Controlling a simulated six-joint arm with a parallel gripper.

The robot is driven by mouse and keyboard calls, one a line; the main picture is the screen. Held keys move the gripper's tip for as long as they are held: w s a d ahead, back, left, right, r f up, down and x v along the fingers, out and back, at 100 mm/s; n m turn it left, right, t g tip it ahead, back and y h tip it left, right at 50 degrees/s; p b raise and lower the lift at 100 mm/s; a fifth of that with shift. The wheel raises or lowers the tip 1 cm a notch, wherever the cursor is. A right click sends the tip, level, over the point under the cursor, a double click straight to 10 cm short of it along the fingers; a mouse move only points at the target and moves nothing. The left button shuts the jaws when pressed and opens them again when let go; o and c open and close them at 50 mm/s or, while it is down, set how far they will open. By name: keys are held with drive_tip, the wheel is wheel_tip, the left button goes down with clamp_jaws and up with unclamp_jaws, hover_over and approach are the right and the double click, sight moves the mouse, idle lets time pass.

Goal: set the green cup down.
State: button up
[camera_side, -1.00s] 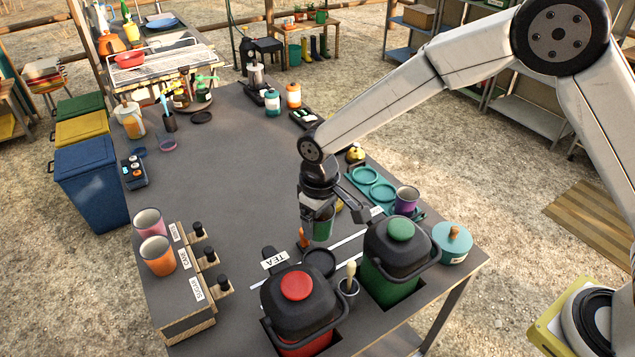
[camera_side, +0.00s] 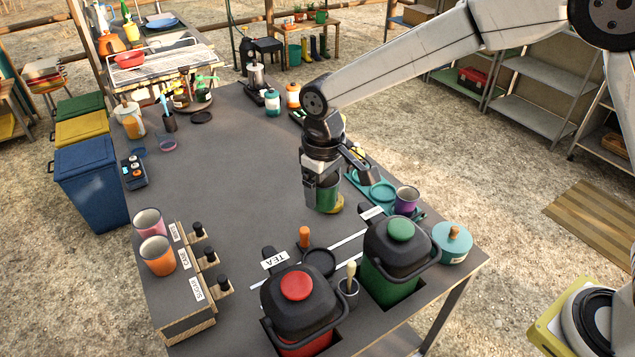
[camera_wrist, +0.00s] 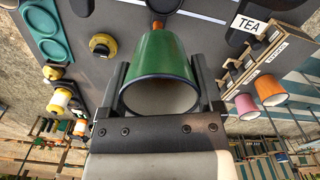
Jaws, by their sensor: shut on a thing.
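The green cup (camera_side: 327,196) is between the fingers of my gripper (camera_side: 325,182), low over or on the grey tabletop (camera_side: 235,190). I cannot tell whether its base touches the table. In the wrist view the cup (camera_wrist: 165,58) sits between both fingers, its dark rim and pale inside toward the camera. My gripper is shut on it. A yellow round thing (camera_side: 338,208) lies close by the cup and is partly hidden by it; in the wrist view it is a yellow thing with a dark centre (camera_wrist: 103,46), apart from the cup.
The red TEA urn (camera_side: 300,305) and a green urn (camera_side: 392,270) stand at the front. A dark round drip tray (camera_side: 319,262) is behind the red urn. A teal tray (camera_side: 372,190) and a purple cup (camera_side: 406,200) are to the right. The table's middle left is clear.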

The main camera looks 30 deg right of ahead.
drive_tip(key=s+d+m, duration=0.2)
drive_tip(key=d, duration=1)
drive_tip(key=s+d+m, duration=0.2)
drive_tip(key=d, duration=1.1)
wheel_tip(320, 180, down, 5)
drive_tip(key=shift+w+a+f, duration=0.1)
drive_tip(key=shift+a, duration=0.05)
drive_tip(key=w+f, duration=0.2)
drive_tip(key=w, duration=0.2)
drive_tip(key=w+d+f, duration=0.1)
drive_tip(key=w+f, duration=0.2)
drive_tip(key=w, duration=0.1)
drive_tip(key=w+f, duration=0.3)
drive_tip(key=w, duration=0.1)
drive_tip(key=shift+w+d+f, duration=0.15)
drive_tip(key=shift+w, duration=0.2)
drive_tip(key=shift+w+f, duration=0.35)
drive_tip(key=shift+f, duration=0.1)
drive_tip(key=shift+w+f, duration=0.1)
